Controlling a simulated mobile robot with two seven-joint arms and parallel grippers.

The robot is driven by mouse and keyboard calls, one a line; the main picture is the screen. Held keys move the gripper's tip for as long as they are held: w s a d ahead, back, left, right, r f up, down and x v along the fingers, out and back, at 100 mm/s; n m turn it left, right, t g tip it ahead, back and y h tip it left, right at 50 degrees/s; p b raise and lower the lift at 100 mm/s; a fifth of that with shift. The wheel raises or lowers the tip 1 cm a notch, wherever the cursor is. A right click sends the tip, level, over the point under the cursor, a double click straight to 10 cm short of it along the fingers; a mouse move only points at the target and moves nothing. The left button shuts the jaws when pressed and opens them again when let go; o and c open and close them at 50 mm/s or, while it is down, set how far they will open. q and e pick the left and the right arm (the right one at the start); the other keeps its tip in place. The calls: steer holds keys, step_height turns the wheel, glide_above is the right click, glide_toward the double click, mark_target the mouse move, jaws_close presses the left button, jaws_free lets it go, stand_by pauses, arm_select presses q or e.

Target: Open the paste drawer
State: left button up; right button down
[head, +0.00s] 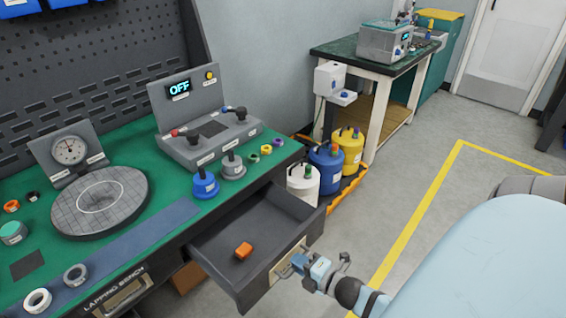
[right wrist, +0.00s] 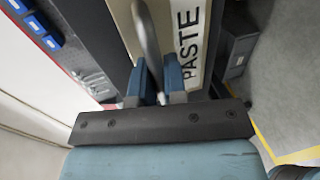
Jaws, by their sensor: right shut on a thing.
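The paste drawer (head: 217,240) is pulled well out from the front of the lapping bench. An orange block-like item (head: 243,250) lies inside it. The drawer's pale front (right wrist: 187,45) carries the word PASTE in the right wrist view. My right gripper (head: 297,264) is at the drawer front, shut on the metal handle (right wrist: 147,38). In the right wrist view, its two blue fingers (right wrist: 160,80) stand on either side of the handle bar. My left gripper is not in view.
The green bench top (head: 130,210) holds a dial gauge (head: 70,150), a round plate (head: 100,203), a control box reading OFF (head: 205,135) and several weights. Grey floor (head: 400,165) is clear at right.

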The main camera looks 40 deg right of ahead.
steer(key=v, duration=0.3)
steer(key=shift+s+f+p, duration=0.3)
steer(key=shift+s, duration=0.05)
steer(key=c, duration=1.2)
jaws_free()
steer(key=p+v, duration=0.1)
steer(key=v, duration=1.2)
steer(key=shift+s+d+r, duration=0.1)
steer(key=shift+s+d, duration=0.1)
steer(key=shift+s, duration=0.2)
